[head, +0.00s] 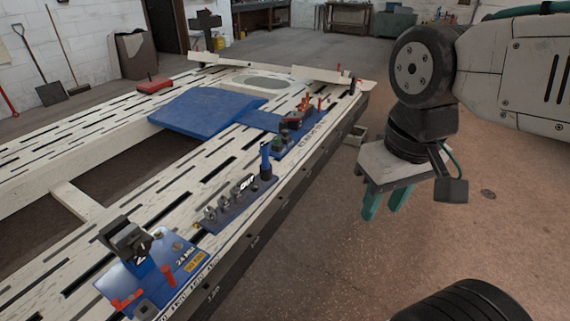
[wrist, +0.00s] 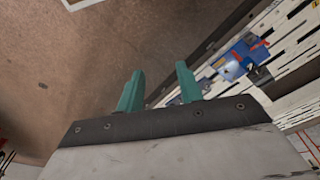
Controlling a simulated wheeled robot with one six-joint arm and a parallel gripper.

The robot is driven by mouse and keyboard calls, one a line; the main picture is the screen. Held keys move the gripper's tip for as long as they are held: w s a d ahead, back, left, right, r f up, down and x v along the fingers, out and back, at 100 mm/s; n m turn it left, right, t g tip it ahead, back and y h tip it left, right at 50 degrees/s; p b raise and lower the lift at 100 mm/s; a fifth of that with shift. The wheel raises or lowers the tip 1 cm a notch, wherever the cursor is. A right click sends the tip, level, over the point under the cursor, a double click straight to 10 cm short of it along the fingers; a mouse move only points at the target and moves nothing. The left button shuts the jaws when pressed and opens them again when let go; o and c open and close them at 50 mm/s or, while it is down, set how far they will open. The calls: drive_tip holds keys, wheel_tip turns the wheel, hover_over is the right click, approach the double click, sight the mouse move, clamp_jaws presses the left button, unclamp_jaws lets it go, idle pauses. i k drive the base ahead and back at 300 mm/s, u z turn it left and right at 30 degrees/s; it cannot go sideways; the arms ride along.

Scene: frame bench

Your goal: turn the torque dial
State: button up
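My gripper (head: 385,207) hangs over the floor to the right of the bench, with its teal fingers pointing down, apart and empty. Its fingers also show spread in the wrist view (wrist: 159,88). I cannot tell for sure which part is the torque dial. Fixtures along the bench's right side are a blue plate with a black block (head: 130,240), a grey-blue strip with several small knobs and a blue post (head: 238,203), and a blue unit with red and green parts (head: 290,133). A blue fixture with red parts (wrist: 240,60) shows right of the fingers in the wrist view. My gripper touches none of these.
The long slotted cream bench (head: 190,165) runs diagonally, with a dark right side rail. A blue panel (head: 205,112) lies on it farther back. A shovel and boxes stand by the far-left wall.

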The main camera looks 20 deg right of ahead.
sight(254, 187)
drive_tip(key=z, duration=0.3)
drive_tip(key=i, duration=1.5)
drive_tip(key=z, duration=0.1)
